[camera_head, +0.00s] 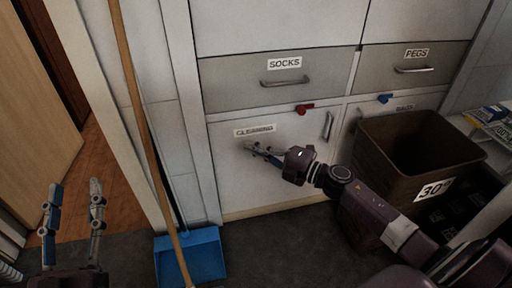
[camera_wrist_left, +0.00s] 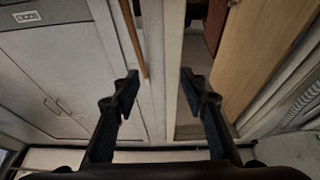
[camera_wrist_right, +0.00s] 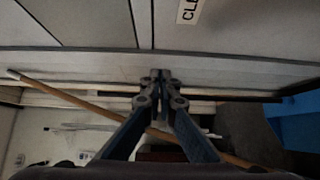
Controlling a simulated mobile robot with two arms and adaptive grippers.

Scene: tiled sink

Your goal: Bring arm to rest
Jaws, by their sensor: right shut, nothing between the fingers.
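My left gripper (camera_head: 72,215) is at the lower left of the head view, its two fingers apart and pointing up, with nothing between them. Its spread fingers also show in the left wrist view (camera_wrist_left: 158,85). My right arm reaches in from the lower right, and my right gripper (camera_head: 250,148) is in front of the lower cabinet door with the "CLEANING" label (camera_head: 254,130). In the right wrist view its fingertips meet (camera_wrist_right: 161,78) and hold nothing. I cannot tell whether it touches the door.
A brown bin (camera_head: 407,187) marked "30" stands right of my right gripper. A blue dustpan (camera_head: 190,258) and a long wooden stick (camera_head: 147,137) stand between my grippers. Drawers labelled "SOCKS" (camera_head: 284,63) and "PEGS" (camera_head: 416,53) are above. A wooden door (camera_head: 32,105) is at left.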

